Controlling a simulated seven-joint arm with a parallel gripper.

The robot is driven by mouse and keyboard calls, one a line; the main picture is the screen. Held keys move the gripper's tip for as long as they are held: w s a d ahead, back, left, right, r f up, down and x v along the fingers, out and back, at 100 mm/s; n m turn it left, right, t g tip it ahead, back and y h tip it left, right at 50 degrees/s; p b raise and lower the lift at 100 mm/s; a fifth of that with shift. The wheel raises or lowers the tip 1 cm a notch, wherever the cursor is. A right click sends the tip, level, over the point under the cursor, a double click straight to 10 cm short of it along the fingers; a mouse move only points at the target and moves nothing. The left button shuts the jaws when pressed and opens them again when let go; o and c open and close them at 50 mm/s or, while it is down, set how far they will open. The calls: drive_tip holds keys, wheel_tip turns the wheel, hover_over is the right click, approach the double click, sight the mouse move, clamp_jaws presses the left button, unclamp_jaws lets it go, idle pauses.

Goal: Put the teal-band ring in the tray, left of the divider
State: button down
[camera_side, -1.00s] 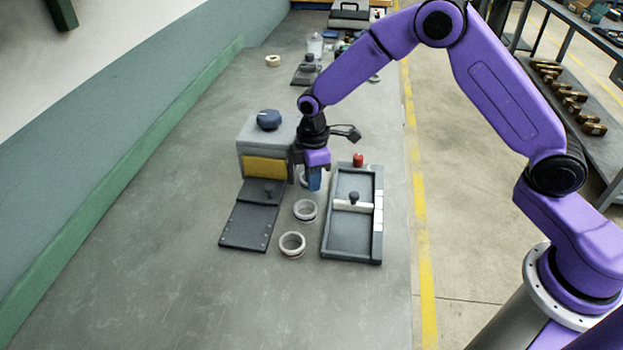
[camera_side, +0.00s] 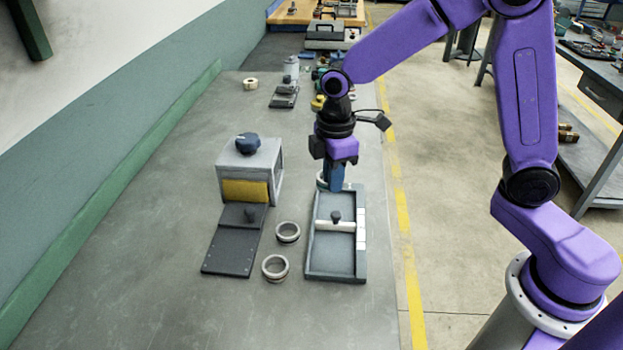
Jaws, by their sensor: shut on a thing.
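My gripper (camera_side: 337,186) is shut on a pale grey ring (camera_side: 321,180), which shows only partly at the left of the blue fingers. I cannot make out its band colour. The gripper hangs over or just behind the far end of the grey tray (camera_side: 311,262); its exact height is unclear. Two more grey rings lie on the bench left of the tray, one farther back (camera_side: 288,232) and one nearer (camera_side: 275,268). No teal band can be read on them.
Behind are a tape roll (camera_side: 250,84) and several tools. The near bench is clear.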

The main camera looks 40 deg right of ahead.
drive_tip(key=s+d+r+n, duration=0.1)
drive_tip(key=s+n, duration=0.2)
drive_tip(key=s, duration=0.7)
drive_tip(key=s+d+r+n, duration=0.1)
drive_tip(key=s+r+n, duration=0.1)
drive_tip(key=s, duration=0.8)
hover_over(341, 259)
drive_tip(key=f, duration=0.9)
drive_tip(key=shift+s+d+f, duration=0.2)
drive_tip(key=shift+s, duration=0.1)
drive_tip(key=shift+w+a+f, duration=0.1)
drive_tip(key=shift+w+f, duration=0.1)
drive_tip(key=shift+f, duration=0.1)
drive_tip(key=shift+w+a+f, duration=0.1)
drive_tip(key=shift+f, duration=1.55)
drive_tip(key=shift+f, duration=0.15)
